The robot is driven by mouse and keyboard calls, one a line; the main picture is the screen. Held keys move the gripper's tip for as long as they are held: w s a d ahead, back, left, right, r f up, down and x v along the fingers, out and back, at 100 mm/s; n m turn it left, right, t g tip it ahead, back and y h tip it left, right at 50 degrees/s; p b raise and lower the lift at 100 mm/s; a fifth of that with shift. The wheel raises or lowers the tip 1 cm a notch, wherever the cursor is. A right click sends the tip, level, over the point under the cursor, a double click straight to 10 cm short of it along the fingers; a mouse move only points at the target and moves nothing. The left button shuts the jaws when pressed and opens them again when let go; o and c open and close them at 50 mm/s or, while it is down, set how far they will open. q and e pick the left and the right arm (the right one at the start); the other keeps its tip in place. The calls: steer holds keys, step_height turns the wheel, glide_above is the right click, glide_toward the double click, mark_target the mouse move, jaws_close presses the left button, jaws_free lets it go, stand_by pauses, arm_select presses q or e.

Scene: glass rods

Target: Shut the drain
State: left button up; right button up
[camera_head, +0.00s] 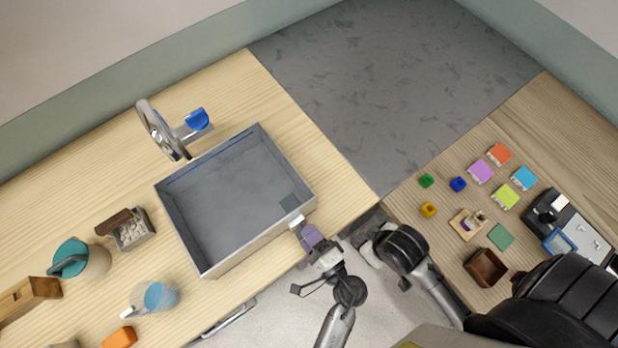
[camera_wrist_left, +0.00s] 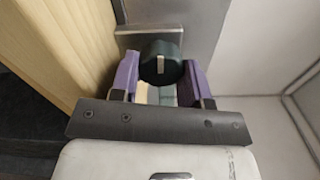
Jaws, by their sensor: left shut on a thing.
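The grey sink (camera_head: 222,266) is set in the wooden counter at the left, and a dark greenish square patch, which looks like the drain (camera_head: 289,202), lies in its near right corner. In the left wrist view a round black knob (camera_wrist_left: 161,60) with a pale mark sits on a grey mount at the sink's edge. My left gripper (camera_head: 304,232) is at the sink's near right rim. In the wrist view its purple fingers (camera_wrist_left: 162,78) are on either side of the knob, shut on it. My right gripper (camera_head: 370,254) is near the counter corner, its fingers unclear.
A faucet (camera_head: 164,132) with a blue handle (camera_head: 197,119) stands behind the sink. A teal-lidded jug (camera_head: 95,262), a blue cup (camera_head: 160,296) and a box of pale pieces (camera_head: 132,232) stand left. Several coloured blocks and a brown box (camera_head: 486,267) are on the right counter.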

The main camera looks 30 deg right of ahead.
arm_select(q)
steer(key=o, duration=0.8)
steer(key=shift+o, duration=0.6)
steer(key=shift+f, duration=0.1)
steer(key=shift+a+f, duration=0.1)
